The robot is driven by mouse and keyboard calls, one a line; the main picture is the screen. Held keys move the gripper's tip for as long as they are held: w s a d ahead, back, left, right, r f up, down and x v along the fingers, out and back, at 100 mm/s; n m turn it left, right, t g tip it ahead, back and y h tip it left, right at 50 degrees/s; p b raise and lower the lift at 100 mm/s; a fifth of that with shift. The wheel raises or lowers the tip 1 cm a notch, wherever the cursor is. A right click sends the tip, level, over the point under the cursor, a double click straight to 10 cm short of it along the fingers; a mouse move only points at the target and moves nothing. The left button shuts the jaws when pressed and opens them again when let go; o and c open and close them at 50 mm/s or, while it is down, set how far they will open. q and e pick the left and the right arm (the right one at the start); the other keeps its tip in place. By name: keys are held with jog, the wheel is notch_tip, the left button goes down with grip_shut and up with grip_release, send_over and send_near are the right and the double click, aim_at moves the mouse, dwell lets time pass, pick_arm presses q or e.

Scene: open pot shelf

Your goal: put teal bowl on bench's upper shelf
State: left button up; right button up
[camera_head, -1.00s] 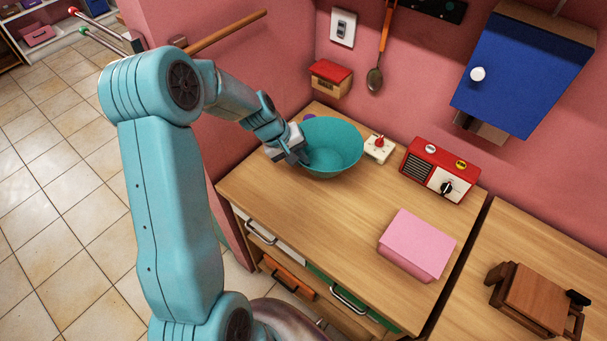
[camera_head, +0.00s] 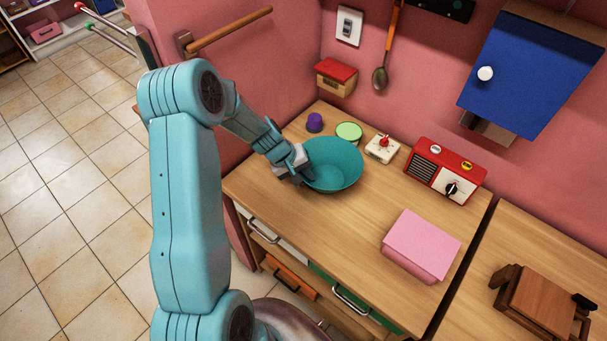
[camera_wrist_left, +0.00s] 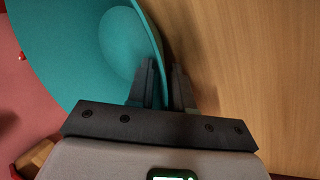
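The teal bowl (camera_head: 335,168) is upright over the left part of the wooden worktop (camera_head: 300,228); I cannot tell whether its base touches the wood. My left gripper (camera_head: 300,176) is at the bowl's left side. In the left wrist view the bowl (camera_wrist_left: 75,45) fills the upper left, and its rim runs between the two dark fingers of the left gripper (camera_wrist_left: 167,85), which are close together on it. My right gripper is out of view. I cannot make out which part is the bench's upper shelf.
Behind the bowl stand a purple pot (camera_head: 314,122), a green round item (camera_head: 349,131) and a white item with a red knob (camera_head: 382,148). A red radio (camera_head: 446,170) and pink box (camera_head: 421,244) stand to the right. A blue cabinet (camera_head: 530,75) hangs above.

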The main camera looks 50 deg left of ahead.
pick_arm(q)
jog(key=shift+o, duration=0.6)
jog(key=shift+r, duration=0.15)
